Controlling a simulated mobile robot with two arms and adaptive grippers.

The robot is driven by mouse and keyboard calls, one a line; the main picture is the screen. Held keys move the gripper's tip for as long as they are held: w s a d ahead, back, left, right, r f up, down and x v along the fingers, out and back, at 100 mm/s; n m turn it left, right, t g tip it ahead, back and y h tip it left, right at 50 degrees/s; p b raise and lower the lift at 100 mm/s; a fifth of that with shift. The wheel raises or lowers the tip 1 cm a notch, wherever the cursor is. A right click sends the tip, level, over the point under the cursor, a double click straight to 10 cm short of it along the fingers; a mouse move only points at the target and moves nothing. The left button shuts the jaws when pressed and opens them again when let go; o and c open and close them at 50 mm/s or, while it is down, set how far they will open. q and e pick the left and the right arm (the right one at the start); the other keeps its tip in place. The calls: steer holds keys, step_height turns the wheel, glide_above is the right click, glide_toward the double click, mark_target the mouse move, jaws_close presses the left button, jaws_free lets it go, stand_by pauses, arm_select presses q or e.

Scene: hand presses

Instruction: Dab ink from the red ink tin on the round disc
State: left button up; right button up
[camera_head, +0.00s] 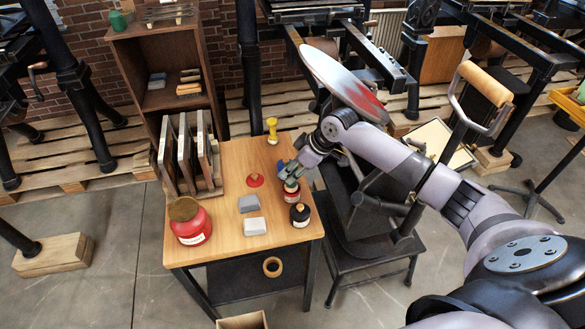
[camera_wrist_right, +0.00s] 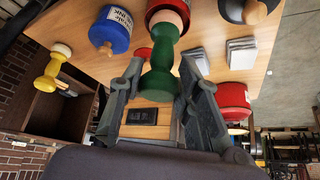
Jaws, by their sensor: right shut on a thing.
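The red ink tin (camera_head: 291,197) stands near the table's right edge, between the blue tin and the black tin; it also shows at the top of the wrist view (camera_wrist_right: 155,7). My left gripper is out of view.
A blue tin (camera_wrist_right: 112,28), a black tin (camera_head: 300,214) and a yellow dabber (camera_head: 272,130) stand near the red tin. A red piece (camera_head: 255,181), grey-white blocks (camera_head: 254,226) and a large red pot (camera_head: 191,226) are on the table. Upright panels (camera_head: 185,150) stand at its left.

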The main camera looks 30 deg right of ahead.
steer(key=shift+f+p, duration=0.1)
steer(key=shift+p, duration=0.2)
stand_by(1.2)
step_height(320, 180, up, 4)
steer(key=p, duration=0.4)
steer(key=shift+a, duration=0.1)
stand_by(0.5)
